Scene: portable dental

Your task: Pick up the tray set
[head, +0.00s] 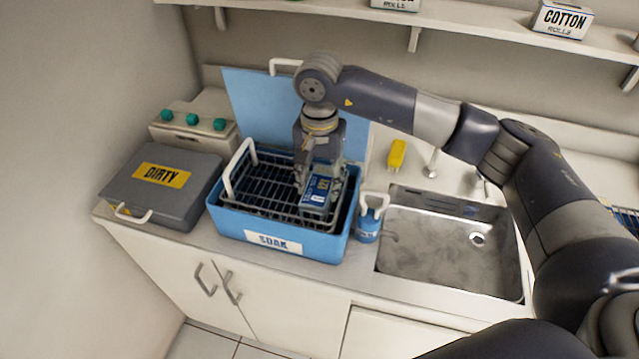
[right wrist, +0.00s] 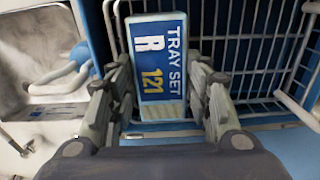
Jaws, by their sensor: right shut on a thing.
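The tray set is a blue and grey pack (head: 316,197) inside the blue soak tub, at the right side of the wire basket. In the right wrist view the tray set (right wrist: 160,65) shows its label, "TRAY SET R 121". My right gripper (head: 318,176) reaches down over it from above. Its fingers (right wrist: 157,100) lie on both sides of the pack and are shut on it. The tub (head: 230,222) carries a "SOAK" label, and the wire basket (head: 262,180) stands in it. The tray set's underside is hidden. My left gripper is not in view.
A blue lid (head: 250,95) stands upright behind the tub. A grey "DIRTY" box (head: 125,185) is at left. A blue bottle (head: 367,229) and a steel sink (head: 430,255) are at right.

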